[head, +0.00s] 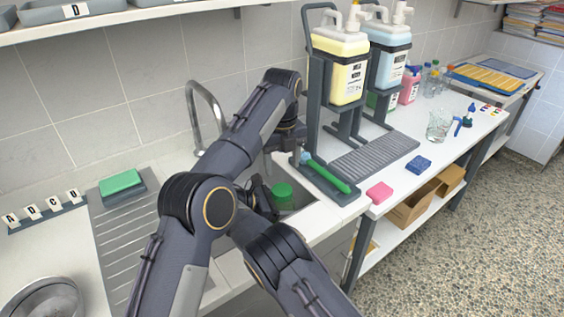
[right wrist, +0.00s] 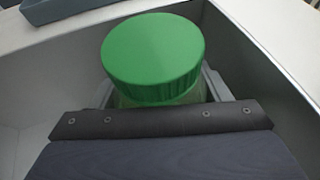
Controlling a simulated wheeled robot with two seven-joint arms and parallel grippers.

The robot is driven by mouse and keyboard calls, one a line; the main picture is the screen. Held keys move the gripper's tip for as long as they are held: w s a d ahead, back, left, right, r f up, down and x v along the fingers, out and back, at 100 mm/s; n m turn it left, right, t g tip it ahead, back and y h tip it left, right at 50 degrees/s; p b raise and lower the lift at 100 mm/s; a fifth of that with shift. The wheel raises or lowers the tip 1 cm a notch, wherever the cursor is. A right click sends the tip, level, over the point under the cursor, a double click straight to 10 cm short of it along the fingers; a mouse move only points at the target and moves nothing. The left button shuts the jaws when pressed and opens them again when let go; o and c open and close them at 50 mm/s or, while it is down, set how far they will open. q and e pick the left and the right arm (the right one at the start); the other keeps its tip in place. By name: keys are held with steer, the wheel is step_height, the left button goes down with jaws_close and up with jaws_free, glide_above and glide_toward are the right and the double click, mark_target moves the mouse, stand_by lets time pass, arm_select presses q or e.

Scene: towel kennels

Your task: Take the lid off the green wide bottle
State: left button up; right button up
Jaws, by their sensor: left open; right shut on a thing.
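The green wide bottle stands in the sink basin, seen mostly from above. Its green lid (head: 283,190) is on top of it; in the right wrist view the round lid (right wrist: 152,52) fills the upper middle, with a little of the bottle (right wrist: 165,97) below it. My right gripper (head: 262,197) is shut on the bottle below the lid, its fingers largely hidden. My left gripper (head: 284,143) is open, above and slightly behind the lid, apart from it, and partly hidden by my arm.
The sink (head: 312,194) walls surround the bottle closely. A faucet (head: 208,110) stands behind my left arm. A tray (head: 345,197) with a green brush (head: 328,176) lies right of the sink. Soap dispensers (head: 341,70) stand behind. A green sponge (head: 120,182) lies left.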

mark_target(282, 189)
arm_select(q)
steer(key=shift+m, duration=1)
steer(key=shift+f, duration=4)
steer(key=shift+m, duration=0.3)
steer(key=c, duration=0.8)
steer(key=n, duration=0.3)
steer(key=shift+n, duration=0.3)
steer(key=o, duration=1.1)
steer(key=shift+c, duration=0.2)
